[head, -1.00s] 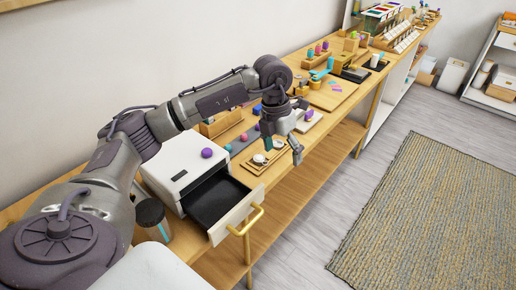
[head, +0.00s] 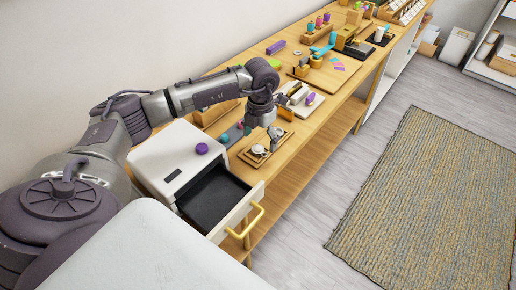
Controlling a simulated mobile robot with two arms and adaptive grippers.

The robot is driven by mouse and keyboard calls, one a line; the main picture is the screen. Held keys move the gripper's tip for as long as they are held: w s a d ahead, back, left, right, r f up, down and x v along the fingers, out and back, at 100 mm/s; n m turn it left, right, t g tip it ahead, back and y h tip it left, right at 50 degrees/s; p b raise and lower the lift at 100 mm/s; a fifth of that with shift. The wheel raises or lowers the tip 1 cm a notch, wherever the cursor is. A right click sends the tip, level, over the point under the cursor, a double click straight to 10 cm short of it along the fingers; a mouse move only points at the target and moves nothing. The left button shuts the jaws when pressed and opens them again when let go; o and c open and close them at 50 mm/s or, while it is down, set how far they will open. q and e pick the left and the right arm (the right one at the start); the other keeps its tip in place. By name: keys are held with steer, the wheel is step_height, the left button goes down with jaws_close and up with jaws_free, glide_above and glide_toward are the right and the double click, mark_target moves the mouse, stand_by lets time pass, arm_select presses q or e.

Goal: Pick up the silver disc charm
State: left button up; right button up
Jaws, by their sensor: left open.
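A small wooden tray (head: 244,158) lies on the counter just right of the white drawer unit. A small round silvery piece (head: 259,150), which looks like the silver disc charm, lies in it. It is too small to make out details. My left gripper (head: 260,136) points down over the tray, with its fingers apart and nothing visible between them. It is close to the silvery piece; I cannot tell whether they touch. The gripper hides part of the tray. My right gripper is not in view.
A pale board (head: 314,104) with a purple piece and more goods stand farther along the counter. The floor in front is clear, with a rug (head: 425,200).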

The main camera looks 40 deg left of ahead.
mark_target(260, 150)
arm_select(q)
step_height(260, 150, down, 4)
steer(key=shift+r+p, duration=0.25)
steer(key=shift+p, duration=0.3)
steer(key=shift+w+f, duration=0.1)
steer(key=shift+f, duration=0.15)
steer(key=c, duration=0.7)
steer(key=shift+c, duration=1.8)
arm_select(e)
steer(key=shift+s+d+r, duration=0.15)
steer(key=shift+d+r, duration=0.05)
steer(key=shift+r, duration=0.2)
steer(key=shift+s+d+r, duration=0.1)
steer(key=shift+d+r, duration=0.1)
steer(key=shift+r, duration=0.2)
